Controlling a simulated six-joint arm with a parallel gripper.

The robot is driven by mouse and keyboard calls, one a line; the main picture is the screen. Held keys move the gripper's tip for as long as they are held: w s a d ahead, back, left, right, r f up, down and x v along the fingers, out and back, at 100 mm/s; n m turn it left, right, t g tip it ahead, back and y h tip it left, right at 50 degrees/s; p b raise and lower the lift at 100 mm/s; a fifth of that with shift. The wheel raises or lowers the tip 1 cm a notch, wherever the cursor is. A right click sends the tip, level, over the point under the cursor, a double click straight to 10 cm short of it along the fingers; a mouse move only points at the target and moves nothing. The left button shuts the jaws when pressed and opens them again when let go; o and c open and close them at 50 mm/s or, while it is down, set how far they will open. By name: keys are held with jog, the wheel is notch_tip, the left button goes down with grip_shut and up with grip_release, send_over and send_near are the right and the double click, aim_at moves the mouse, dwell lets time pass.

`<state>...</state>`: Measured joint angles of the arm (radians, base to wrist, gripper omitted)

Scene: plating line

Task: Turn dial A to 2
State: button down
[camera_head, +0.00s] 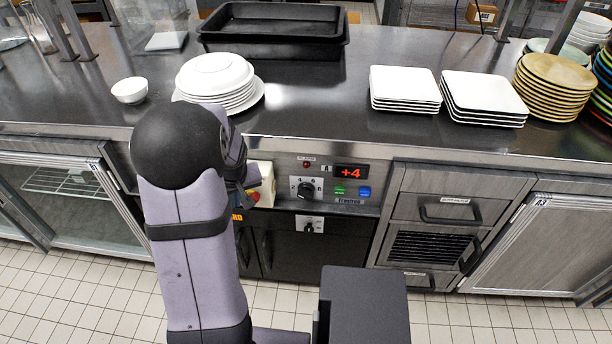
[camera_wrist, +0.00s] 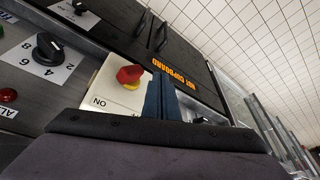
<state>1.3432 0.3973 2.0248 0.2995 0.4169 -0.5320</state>
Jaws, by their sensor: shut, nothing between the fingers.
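The large black dial (camera_head: 306,189) sits on a white numbered plate on the counter's front panel, below an "A" label. It shows at the left of the wrist view (camera_wrist: 48,47), with 2, 4, 6 and 8 around it; its exact pointer setting is hard to read. The red display (camera_head: 351,173) reads +4. My gripper (camera_wrist: 161,98) is shut and empty, in front of the panel at the red-button box, to the left of the dial in the head view and apart from it. In the head view my arm mostly hides the gripper.
A red stop button (camera_wrist: 130,75) on a pale box stands close to my fingers. A smaller black knob (camera_head: 309,227) sits below the dial. Green (camera_head: 340,190) and blue (camera_head: 364,192) buttons lie right of the dial. White plates (camera_head: 218,76) stand on the counter above.

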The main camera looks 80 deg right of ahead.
jog(key=s+d+r+m+p, duration=0.3)
jog(key=s+r, duration=0.3)
jog(key=s, duration=0.5)
jog(key=s+d+r+m+p, duration=0.3)
jog(key=s+r+p, duration=0.15)
jog(key=s, duration=0.65)
jog(key=p, duration=0.1)
send_over(303, 192)
jog(key=s+a, duration=0.1)
jog(key=s, duration=0.1)
notch_tip(303, 192, down, 11)
jog(key=shift+w+f+n+p, duration=0.3)
jog(key=shift+w+f, duration=0.2)
jog(key=shift+f, duration=0.15)
jog(key=shift+w+p, duration=0.15)
jog(key=shift+p, duration=0.5)
